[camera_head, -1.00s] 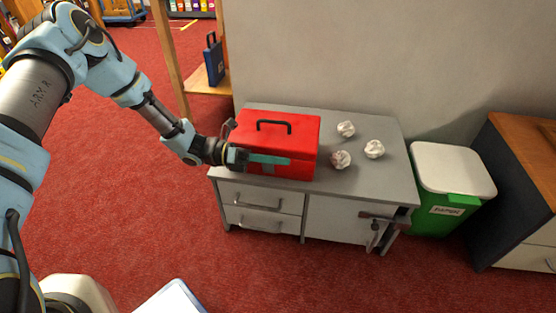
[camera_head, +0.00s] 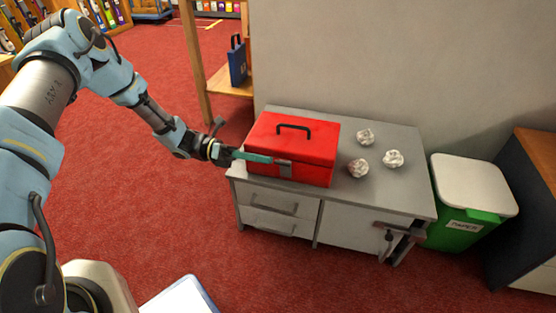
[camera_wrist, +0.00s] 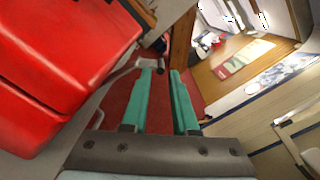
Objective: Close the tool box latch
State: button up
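The red tool box (camera_head: 310,150) with a black handle (camera_head: 294,128) sits on the grey cabinet top, its lid down. A small grey latch (camera_head: 285,168) shows on its front face. I cannot tell whether the latch is fastened. My gripper (camera_head: 266,159) has teal fingers and lies in front of the box's left front part, its tips just left of the latch in the picture. In the wrist view my gripper (camera_wrist: 163,70) is open, with an empty gap between the fingers. The red box (camera_wrist: 65,60) fills the left there; its latch cannot be made out.
Three crumpled paper balls (camera_head: 358,168) lie on the cabinet top (camera_head: 400,190), right of the box. A green bin (camera_head: 460,230) with a white lid stands right of the cabinet. A wall is behind. Red carpet is open in front and left.

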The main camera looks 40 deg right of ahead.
jog(key=shift+w+a, duration=0.4)
jog(key=shift+w, duration=0.15)
jog(key=shift+a+f, duration=0.1)
jog(key=shift+c, duration=0.8)
jog(key=a+n+h+b, duration=0.1)
jog(key=a+n, duration=0.2)
jog(key=a+n+t+h+b, duration=0.1)
jog(key=a+n, duration=0.2)
jog(key=n, duration=0.1)
jog(key=a+n+t+h+b, duration=0.1)
jog(key=a+n, duration=0.2)
jog(key=n, duration=0.1)
jog(key=shift+s+a+f+b, duration=0.25)
jog(key=shift+s+f+b, duration=0.05)
jog(key=shift+s+b, duration=0.05)
grip_shut()
jog(key=s+d+b, duration=0.4)
jog(key=d, duration=0.6)
jog(key=shift+s+r+n+t+h, duration=0.3)
jog(key=shift+s+n, duration=0.1)
